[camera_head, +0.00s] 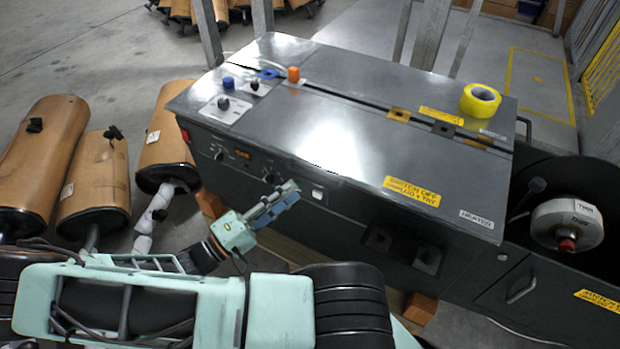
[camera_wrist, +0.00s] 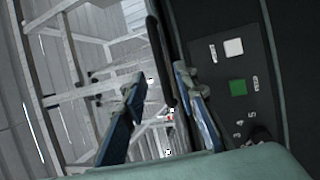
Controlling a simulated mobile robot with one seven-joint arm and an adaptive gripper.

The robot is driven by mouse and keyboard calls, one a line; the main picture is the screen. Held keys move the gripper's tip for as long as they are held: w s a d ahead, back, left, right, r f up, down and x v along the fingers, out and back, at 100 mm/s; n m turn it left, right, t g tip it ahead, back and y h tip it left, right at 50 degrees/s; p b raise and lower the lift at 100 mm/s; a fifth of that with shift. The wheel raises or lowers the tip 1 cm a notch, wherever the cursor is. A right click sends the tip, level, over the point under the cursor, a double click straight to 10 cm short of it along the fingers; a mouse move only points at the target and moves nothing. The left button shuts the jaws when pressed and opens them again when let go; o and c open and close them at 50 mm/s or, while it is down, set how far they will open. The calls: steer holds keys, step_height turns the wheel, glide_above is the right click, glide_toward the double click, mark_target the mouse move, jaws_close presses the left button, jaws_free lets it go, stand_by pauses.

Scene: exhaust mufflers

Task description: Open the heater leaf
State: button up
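The heater leaf (camera_head: 350,150) is the grey metal lid panel on the front half of the machine's top. It lies flat and closed, with a HEATER label (camera_head: 476,218) at its front right corner. My gripper (camera_head: 288,192) is at the machine's front face, just below the leaf's front edge and left of its middle. In the wrist view my gripper (camera_wrist: 160,78) has its two blue fingers apart. A dark curved strip (camera_wrist: 158,50) shows between and beyond the fingertips. It may be the leaf's edge; I cannot tell whether a finger touches it.
A control panel (camera_wrist: 240,80) with white and green buttons is beside the fingers. Yellow tape (camera_head: 480,100) stands on the machine's rear top, and an orange knob (camera_head: 293,74) is at the left. A tape reel (camera_head: 566,224) is right.

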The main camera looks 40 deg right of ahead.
mark_target(310, 176)
steer(key=d, duration=0.4)
steer(key=d+r, duration=0.1)
steer(key=d, duration=0.2)
steer(key=shift+d+r+b, duration=0.1)
steer(key=shift+b, duration=0.25)
jaws_close()
